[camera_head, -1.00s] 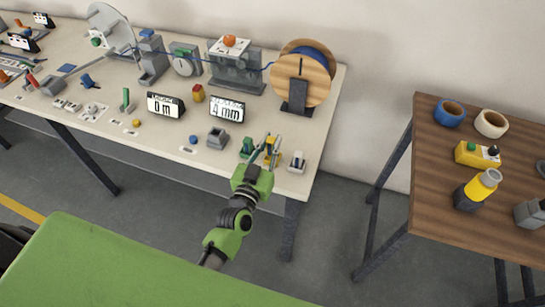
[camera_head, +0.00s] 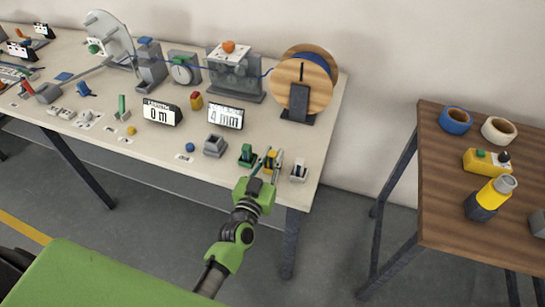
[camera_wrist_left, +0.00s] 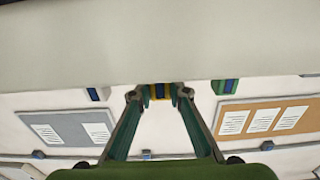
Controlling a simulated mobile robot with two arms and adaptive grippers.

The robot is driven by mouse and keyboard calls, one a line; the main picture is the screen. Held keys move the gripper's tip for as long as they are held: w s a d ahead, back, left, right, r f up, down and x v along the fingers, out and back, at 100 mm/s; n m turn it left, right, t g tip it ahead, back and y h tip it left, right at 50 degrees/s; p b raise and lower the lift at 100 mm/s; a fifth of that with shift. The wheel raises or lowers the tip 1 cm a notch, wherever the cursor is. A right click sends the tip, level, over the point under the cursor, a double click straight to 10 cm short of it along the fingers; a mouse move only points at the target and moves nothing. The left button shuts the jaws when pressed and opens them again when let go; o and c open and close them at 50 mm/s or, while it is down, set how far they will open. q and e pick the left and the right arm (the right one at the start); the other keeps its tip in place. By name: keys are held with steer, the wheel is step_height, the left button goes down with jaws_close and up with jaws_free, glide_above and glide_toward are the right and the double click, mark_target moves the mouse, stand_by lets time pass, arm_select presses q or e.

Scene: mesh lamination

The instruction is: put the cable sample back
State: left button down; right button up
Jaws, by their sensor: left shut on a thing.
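My left gripper (camera_head: 265,165) is at the front right of the work table, between a green holder (camera_head: 247,155) and a white-and-grey holder (camera_head: 299,172). Its fingers are shut on a small yellow piece with a blue middle (camera_wrist_left: 159,91), seen between the fingertips in the left wrist view. The yellow piece also shows in the head view (camera_head: 275,159). I cannot tell whether this piece is the cable sample itself or its holder, or whether it touches the table. The fingers partly hide it. My right gripper is not in view.
A grey square block (camera_head: 215,145) stands left of the green holder. Displays (camera_head: 226,116) and a cable reel (camera_head: 304,80) are behind. A wooden side table (camera_head: 440,185) is at the right, with a floor gap between.

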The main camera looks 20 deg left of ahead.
arm_select(q)
steer(key=c, duration=1.9)
jaws_free()
steer(key=shift+f, duration=0.15)
steer(key=shift+r, duration=0.2)
steer(key=shift+s+f, duration=0.15)
steer(key=shift+s, duration=0.2)
steer(key=shift+s+a+b, duration=0.15)
steer(key=shift+s+b, duration=0.55)
steer(key=shift+s, duration=5)
